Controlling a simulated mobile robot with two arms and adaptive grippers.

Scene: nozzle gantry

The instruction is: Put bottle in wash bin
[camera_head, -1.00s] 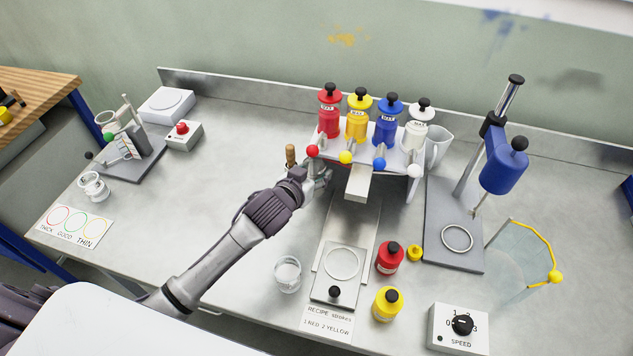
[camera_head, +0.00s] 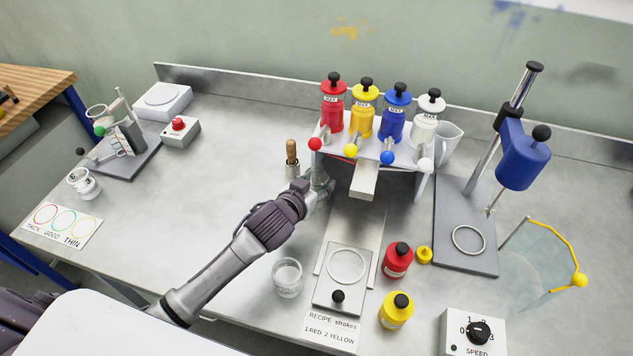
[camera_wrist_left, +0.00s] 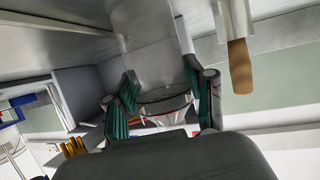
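My left gripper (camera_head: 322,183) is low at the left side of the dispenser stand, beside a wooden-handled tool (camera_head: 292,152). In the left wrist view its green-padded fingers (camera_wrist_left: 162,92) lie on either side of a grey, partly see-through cylinder (camera_wrist_left: 150,50); I cannot tell whether they clamp it. Red (camera_head: 333,105), yellow (camera_head: 363,110), blue (camera_head: 394,112) and white (camera_head: 429,118) bottles stand on the stand. A loose red bottle (camera_head: 397,260) and yellow bottle (camera_head: 396,311) stand on the bench. No wash bin can be made out. My right gripper is not in view.
A clear cup (camera_head: 288,278) and a plate with a ring (camera_head: 338,297) are in front. A blue mixer (camera_head: 524,160) and a clear yellow-edged guard (camera_head: 545,262) stand right. A speed box (camera_head: 472,333) is at front right. The bench left of my arm is mostly clear.

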